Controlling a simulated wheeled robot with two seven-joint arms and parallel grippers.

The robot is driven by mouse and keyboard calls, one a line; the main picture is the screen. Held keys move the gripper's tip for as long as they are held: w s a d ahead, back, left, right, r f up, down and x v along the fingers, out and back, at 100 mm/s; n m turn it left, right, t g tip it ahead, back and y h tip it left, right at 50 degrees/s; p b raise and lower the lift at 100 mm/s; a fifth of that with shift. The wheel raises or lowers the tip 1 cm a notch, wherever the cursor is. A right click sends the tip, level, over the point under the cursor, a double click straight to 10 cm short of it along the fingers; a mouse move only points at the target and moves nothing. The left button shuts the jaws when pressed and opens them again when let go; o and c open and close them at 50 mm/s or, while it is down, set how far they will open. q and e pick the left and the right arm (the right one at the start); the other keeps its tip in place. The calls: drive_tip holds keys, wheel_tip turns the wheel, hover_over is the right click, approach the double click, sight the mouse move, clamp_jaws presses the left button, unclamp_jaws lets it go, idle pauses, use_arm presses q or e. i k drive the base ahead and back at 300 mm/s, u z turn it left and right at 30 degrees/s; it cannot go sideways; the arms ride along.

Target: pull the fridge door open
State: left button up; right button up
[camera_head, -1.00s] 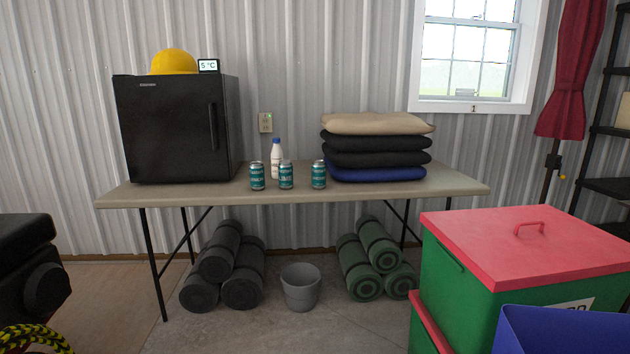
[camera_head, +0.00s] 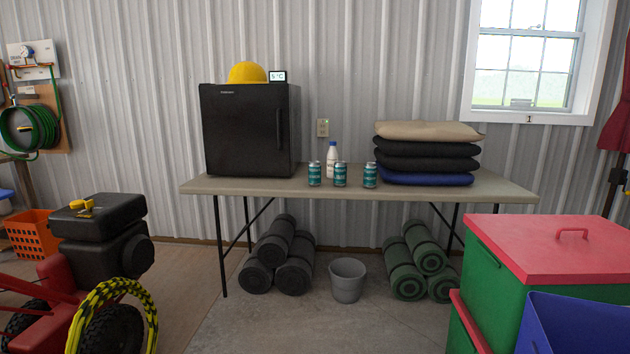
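The fridge (camera_head: 247,132) is a small black box standing on the left end of a folding table (camera_head: 270,184). Its door faces me and looks shut. A dark vertical handle (camera_head: 279,133) sits near the door's right edge. A yellow hard hat (camera_head: 248,73) and a small display reading 5 °C (camera_head: 278,76) are on top of the fridge. Neither of my grippers shows in the head view.
Teal cans (camera_head: 340,175), a white bottle (camera_head: 332,158) and folded cushions (camera_head: 425,159) stand right of the fridge. A red-and-black machine (camera_head: 100,235) is at left, red-lidded green boxes (camera_head: 550,250) at right. Rolled mats and a grey bucket (camera_head: 347,281) are under the table. Floor between is clear.

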sight(246, 128)
drive_tip(key=u, duration=0.75)
drive_tip(key=i, duration=0.55)
drive_tip(key=z, duration=0.85)
